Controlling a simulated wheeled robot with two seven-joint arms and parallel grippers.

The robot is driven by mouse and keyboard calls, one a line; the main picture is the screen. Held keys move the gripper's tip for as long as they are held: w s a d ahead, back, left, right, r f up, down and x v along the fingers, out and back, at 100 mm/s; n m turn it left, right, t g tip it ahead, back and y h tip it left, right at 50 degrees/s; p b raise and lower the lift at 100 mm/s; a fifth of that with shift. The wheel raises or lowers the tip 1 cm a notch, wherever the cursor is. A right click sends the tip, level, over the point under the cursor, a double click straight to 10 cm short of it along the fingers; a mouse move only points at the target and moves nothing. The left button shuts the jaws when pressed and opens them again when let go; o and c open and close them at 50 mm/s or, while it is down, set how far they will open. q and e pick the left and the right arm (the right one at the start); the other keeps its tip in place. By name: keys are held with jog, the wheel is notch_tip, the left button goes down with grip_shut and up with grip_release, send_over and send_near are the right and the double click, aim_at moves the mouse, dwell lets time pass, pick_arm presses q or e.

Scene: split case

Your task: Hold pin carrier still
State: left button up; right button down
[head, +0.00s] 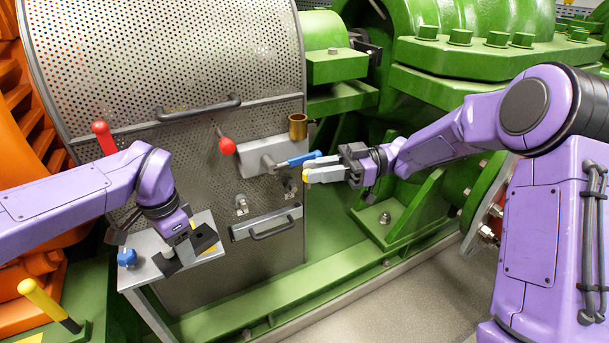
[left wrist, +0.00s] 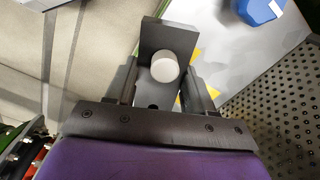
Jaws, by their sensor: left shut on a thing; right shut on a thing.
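My left gripper (head: 172,254) is shut low over the small grey shelf (head: 210,225). In the left wrist view, a dark angled block with a pale round pin end (left wrist: 164,67) is between its fingers (left wrist: 160,90); I take this for the pin carrier, though I cannot be sure. In the head view a pale grey cylinder (head: 168,260) shows there, partly hidden. My right gripper (head: 350,166) is shut on a pale grey piece with a yellow tip (head: 325,173), beside a blue bar (head: 298,160) at the perforated cover. The grip itself is partly hidden.
A blue knob (head: 127,257) stands on the shelf close to my left gripper. The perforated cover (head: 190,60) carries a red-knobbed lever (head: 227,146), a grey block (head: 258,157) with a brass cup (head: 298,126), and handles. A yellow lever (head: 42,297) stands lower left. Green machine casings stand behind.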

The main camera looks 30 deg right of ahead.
pick_arm(q)
jog(key=shift+f, duration=0.15)
pick_arm(e)
jog(key=d+r, duration=0.4)
jog(key=d, duration=0.2)
jog(key=shift+s+d, duration=0.4)
jog(key=shift+s, duration=0.05)
dwell(0.4)
pick_arm(q)
jog(key=o, duration=1.3)
jog(key=shift+r+p, duration=0.85)
jog(key=shift+r, duration=3.75)
pick_arm(e)
jog(key=shift+r, duration=0.8)
pick_arm(q)
jog(key=shift+f, duration=0.1)
